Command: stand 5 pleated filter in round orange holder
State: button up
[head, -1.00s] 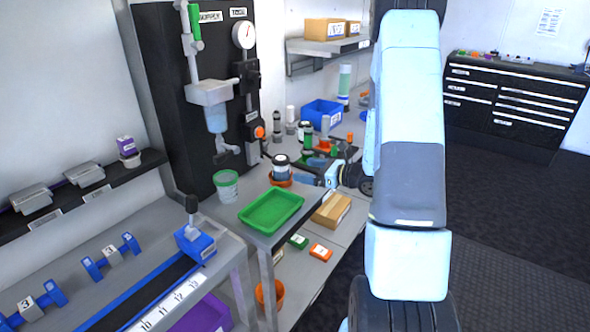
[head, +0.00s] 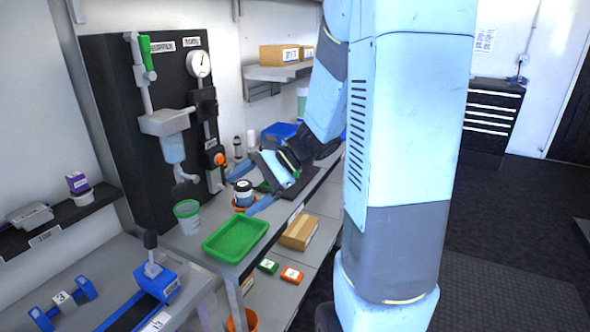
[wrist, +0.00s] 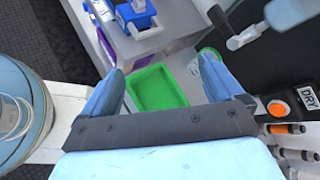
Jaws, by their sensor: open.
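A dark cylinder with a pale band (head: 243,190) stands upright in a round orange holder (head: 239,208) on the bench, behind the green tray. I cannot read a number on it or confirm that it is the pleated filter. My gripper (head: 239,195) is open, with its two blue fingers spread across the line of sight to this cylinder. In the wrist view my gripper (wrist: 161,66) has nothing between its fingers, and the green tray shows beyond them. The fingers hide part of the bench and the items behind it.
The green tray (head: 236,238) lies on the bench's front part. A green-rimmed tub (head: 188,217) stands left of it, below the dark panel (head: 120,110). A blue bin (head: 279,131) is behind my gripper. A cardboard box (head: 299,231) lies on the lower shelf.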

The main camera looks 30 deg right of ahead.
jog(key=s+d+r+n+t+h, duration=0.1)
jog(key=s+d+r+n+h, duration=0.1)
jog(key=s+r+n+h, duration=0.3)
jog(key=s+d+r+n+t+h, duration=0.2)
jog(key=s+r+n+h, duration=0.4)
jog(key=s+n, duration=0.2)
jog(key=shift+s+d+r, duration=0.2)
jog(key=shift+s+d, duration=0.2)
jog(key=shift+s, duration=0.65)
